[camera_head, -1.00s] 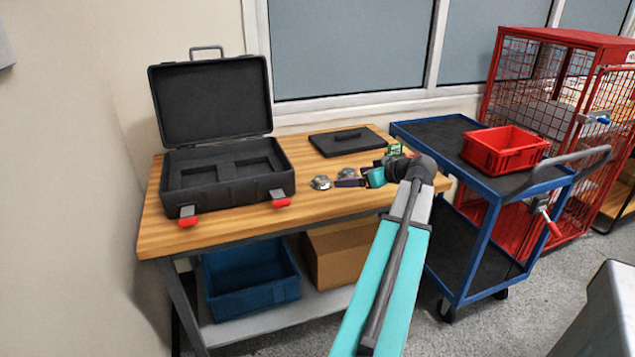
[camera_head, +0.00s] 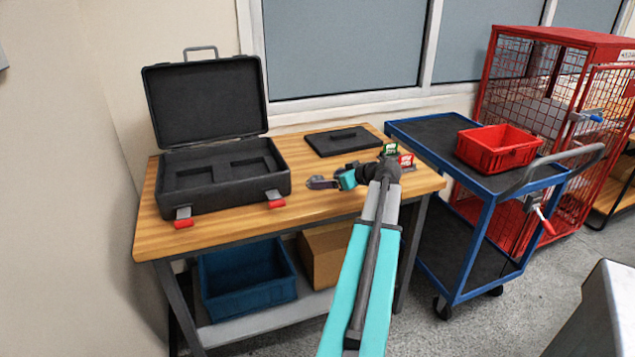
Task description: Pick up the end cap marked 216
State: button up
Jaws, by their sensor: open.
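My gripper (camera_head: 318,183) is over the front middle of the wooden bench top, to the right of the open black case, with its fingers pointing left. Its jaws are open.
The open black case (camera_head: 225,196) stands on the left of the bench (camera_head: 240,223). A black lid-like panel (camera_head: 335,142) lies behind my gripper. A green sign (camera_head: 390,149) and a red sign (camera_head: 405,160) stand near my wrist. A blue trolley (camera_head: 440,155) carries a red bin (camera_head: 497,150).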

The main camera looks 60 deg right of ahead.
aim_at(320, 179)
dwell(0.3)
jog(key=shift+p+x, duration=0.6)
jog(key=shift+x, duration=2.05)
jog(key=shift+r, duration=0.1)
jog(key=c, duration=1.3)
